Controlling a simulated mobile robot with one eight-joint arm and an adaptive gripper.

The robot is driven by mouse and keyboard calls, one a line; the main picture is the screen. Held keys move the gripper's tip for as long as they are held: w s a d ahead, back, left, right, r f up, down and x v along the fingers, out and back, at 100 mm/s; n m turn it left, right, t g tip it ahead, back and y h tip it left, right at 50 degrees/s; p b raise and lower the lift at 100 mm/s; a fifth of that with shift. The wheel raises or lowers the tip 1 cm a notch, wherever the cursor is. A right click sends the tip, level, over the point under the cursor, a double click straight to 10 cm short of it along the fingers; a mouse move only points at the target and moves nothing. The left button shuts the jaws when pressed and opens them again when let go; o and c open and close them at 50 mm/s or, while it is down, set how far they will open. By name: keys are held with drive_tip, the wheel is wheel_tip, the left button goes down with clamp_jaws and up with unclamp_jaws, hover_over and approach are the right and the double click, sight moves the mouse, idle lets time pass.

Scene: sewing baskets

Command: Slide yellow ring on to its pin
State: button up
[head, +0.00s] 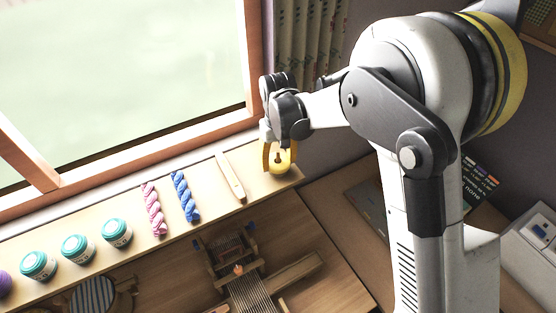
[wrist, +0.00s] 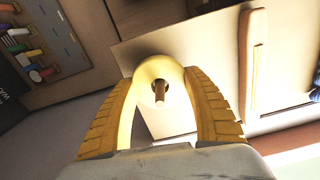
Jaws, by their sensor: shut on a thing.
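The yellow ring (wrist: 146,72) sits between the yellow fingers of my gripper (wrist: 160,97) in the wrist view, and the gripper is shut on it. The brown pin (wrist: 161,91) shows through the ring's hole. In the head view my gripper (head: 279,155) is at the right end of the window shelf, with the yellow ring (head: 280,169) low between its fingers. The dark pin (head: 278,157) shows at the ring's middle. I cannot tell how far down the pin the ring sits, and its underside is hidden.
A small loom (head: 232,250) stands below. The window frame (head: 251,60) rises behind.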

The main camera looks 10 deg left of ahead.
drive_tip(key=shift+f+b, duration=0.65)
drive_tip(key=shift+f, duration=0.25)
drive_tip(key=o, duration=1.5)
drive_tip(key=shift+r, duration=0.1)
drive_tip(key=shift+c, duration=0.2)
wheel_tip(320, 180, up, 12)
